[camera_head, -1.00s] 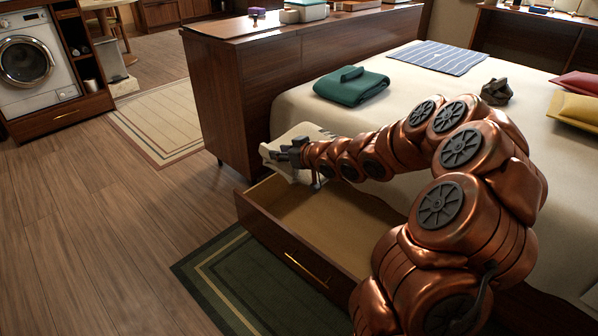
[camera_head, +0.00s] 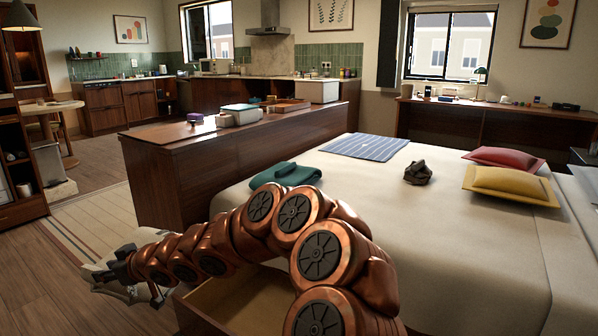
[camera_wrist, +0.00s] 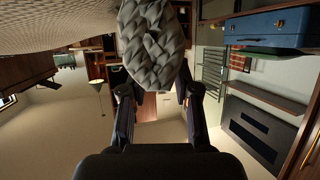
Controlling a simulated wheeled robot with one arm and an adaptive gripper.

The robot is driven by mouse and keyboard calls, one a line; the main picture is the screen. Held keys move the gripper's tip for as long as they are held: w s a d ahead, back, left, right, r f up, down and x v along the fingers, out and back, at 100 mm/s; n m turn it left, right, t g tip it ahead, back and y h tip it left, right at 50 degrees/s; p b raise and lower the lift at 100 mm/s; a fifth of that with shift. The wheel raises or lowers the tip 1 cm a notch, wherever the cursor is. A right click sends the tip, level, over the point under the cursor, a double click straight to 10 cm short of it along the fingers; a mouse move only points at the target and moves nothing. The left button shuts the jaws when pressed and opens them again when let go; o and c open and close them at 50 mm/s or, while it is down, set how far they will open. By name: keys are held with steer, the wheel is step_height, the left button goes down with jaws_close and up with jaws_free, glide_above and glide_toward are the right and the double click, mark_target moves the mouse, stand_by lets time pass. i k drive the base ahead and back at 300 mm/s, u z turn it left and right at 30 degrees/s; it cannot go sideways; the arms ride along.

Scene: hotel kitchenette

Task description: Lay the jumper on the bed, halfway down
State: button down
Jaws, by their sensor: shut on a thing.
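A pale cream jumper (camera_head: 145,236) hangs at the left of the head view, partly hidden behind my arm. In the wrist view a chunky grey-beige knit (camera_wrist: 152,45) shows between the fingers. My gripper (camera_head: 118,272) is shut on the jumper, off the bed's near left corner and near the open drawer; it also shows in the wrist view (camera_wrist: 158,92). The bed (camera_head: 470,255) has a cream cover with a wide bare middle. My arm hides the bed's near edge.
On the bed lie a folded teal cloth (camera_head: 287,175), a blue striped cloth (camera_head: 365,146), a dark crumpled item (camera_head: 418,173), a red cushion (camera_head: 503,158) and a yellow cushion (camera_head: 512,184). A wooden cabinet (camera_head: 165,185) stands at the bed's left. An open drawer (camera_head: 240,302) sits below my arm.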

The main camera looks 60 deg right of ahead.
mark_target(409, 222)
steer(key=u, duration=0.85)
steer(key=i, duration=1)
steer(key=z, duration=2.85)
steer(key=i, duration=0.5)
